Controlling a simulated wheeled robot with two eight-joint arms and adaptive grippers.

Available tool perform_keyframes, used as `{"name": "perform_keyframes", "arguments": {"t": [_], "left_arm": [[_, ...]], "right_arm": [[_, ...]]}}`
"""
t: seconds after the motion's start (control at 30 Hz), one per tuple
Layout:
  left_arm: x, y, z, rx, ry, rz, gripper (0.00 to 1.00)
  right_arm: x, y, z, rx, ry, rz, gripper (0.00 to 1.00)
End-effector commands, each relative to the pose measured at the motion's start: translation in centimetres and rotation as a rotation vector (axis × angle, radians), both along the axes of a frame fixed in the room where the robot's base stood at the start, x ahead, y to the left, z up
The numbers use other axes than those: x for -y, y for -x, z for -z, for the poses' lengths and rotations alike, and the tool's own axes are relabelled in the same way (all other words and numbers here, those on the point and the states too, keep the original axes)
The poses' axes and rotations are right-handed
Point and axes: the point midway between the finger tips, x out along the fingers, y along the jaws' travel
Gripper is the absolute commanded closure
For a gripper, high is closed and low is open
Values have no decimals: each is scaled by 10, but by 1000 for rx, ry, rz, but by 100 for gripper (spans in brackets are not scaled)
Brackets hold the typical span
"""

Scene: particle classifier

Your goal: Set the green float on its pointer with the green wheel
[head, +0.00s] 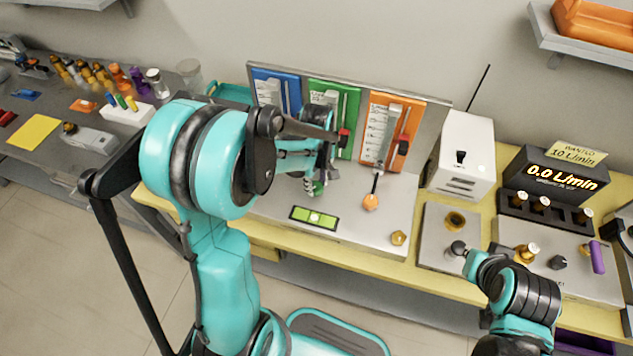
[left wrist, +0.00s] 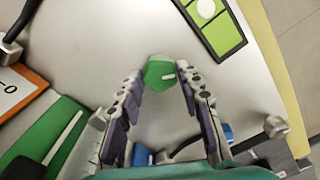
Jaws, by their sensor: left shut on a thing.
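The green flowmeter panel (head: 348,112) stands between the blue and orange panels in the head view. Its tube (head: 330,98) is partly covered by my left gripper, and I cannot make out the green float's height. A red pointer (head: 344,135) sits on the panel's right side. My left gripper (head: 316,183) is low in front of this panel. In the left wrist view the green wheel (left wrist: 159,72) is between the tips of my left gripper (left wrist: 160,76), which is shut on it. My right arm shows at lower right, but its jaws are not clear.
A green bubble level (head: 314,218) lies on the base plate in front of the panels. The orange panel (head: 378,125) has a round orange wheel (head: 371,202) below it. A white switch box (head: 463,155) and a display (head: 559,179) reading 0.0 L/min stand to the right.

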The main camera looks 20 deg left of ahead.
Motion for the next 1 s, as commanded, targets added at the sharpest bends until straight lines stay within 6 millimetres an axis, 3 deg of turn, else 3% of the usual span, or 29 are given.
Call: {"name": "perform_keyframes", "arguments": {"t": [0.03, 0.1, 0.47, 0.57, 1.0], "left_arm": [[0, 0, 0, 0, 0, 0, 59], [0, 0, 0, 0, 0, 0, 44], [0, 0, -4, 0, 0, -1, 44], [0, 0, -16, 0, 0, -1, 44], [0, 0, -103, 0, 0, -1, 44]], "right_arm": [[0, 0, 0, 0, 0, 0, 100], [0, 0, 0, 0, 0, 0, 100], [0, 0, 0, 0, 0, 0, 100], [0, 0, 0, 0, 0, 0, 100], [0, 0, 0, 0, 0, 0, 100]]}}
